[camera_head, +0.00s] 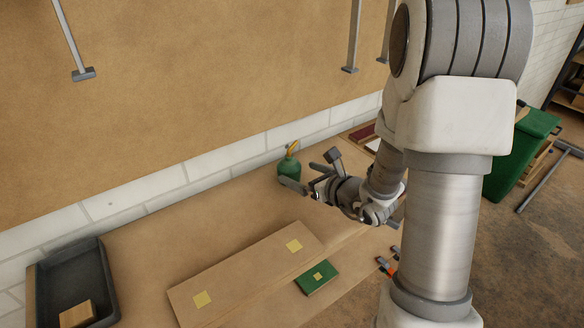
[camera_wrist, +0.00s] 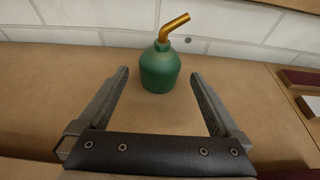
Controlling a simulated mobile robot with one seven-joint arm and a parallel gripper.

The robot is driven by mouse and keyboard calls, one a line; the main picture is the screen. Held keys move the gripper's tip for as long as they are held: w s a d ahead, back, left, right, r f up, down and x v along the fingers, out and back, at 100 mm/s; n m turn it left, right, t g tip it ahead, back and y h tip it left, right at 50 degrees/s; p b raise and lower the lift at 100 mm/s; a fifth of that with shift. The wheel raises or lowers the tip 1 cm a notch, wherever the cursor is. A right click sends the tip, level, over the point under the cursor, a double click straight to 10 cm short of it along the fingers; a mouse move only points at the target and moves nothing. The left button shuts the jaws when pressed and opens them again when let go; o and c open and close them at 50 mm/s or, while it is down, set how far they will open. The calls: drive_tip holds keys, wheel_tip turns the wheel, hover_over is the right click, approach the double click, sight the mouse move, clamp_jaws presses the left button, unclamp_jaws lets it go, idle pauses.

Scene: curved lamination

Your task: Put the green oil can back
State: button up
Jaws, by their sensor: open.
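The green oil can (camera_head: 289,170) stands upright on the bench near the tiled wall in the head view. In the wrist view the oil can (camera_wrist: 160,70) has a rounded green body and a bent brass spout pointing up and right. My gripper (camera_head: 308,172) is open and low over the bench, close to the can. In the wrist view my gripper (camera_wrist: 158,82) has its two fingers spread wide, with the can between and just beyond the tips. I see no finger touching it. The can's base is visible on the bench.
A long board (camera_head: 245,270) with yellow squares lies on the bench, with a green block (camera_head: 317,277) beside it. A dark tray (camera_head: 103,270) holding a wooden block (camera_head: 77,315) is at left. Dark red (camera_wrist: 300,79) and white pieces lie right of the can.

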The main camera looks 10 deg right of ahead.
drive_tip(key=v, duration=0.5)
drive_tip(key=shift+s+d+r, duration=0.15)
drive_tip(key=shift+s+d, duration=0.05)
drive_tip(key=shift+s+a+r+p, duration=0.1)
drive_tip(key=shift+s+r+p, duration=0.1)
drive_tip(key=shift+p, duration=0.1)
drive_tip(key=s+a+r+n+g+y, duration=0.2)
drive_tip(key=s+a+r+n+g, duration=0.2)
drive_tip(key=s+a+n, duration=0.4)
drive_tip(key=s+a+r+n+g+y, duration=0.2)
drive_tip(key=s+a+r+n+g, duration=0.25)
drive_tip(key=n, duration=0.55)
drive_tip(key=s+d+r+n+t+h, duration=0.1)
drive_tip(key=s+d+r+n+h, duration=0.2)
drive_tip(key=s+d+n+h, duration=0.5)
drive_tip(key=n+h, duration=0.1)
drive_tip(key=n, duration=0.4)
drive_tip(key=shift+s+d+r+n, duration=0.2)
drive_tip(key=shift+d+r+n, duration=0.1)
drive_tip(key=shift+r, duration=0.1)
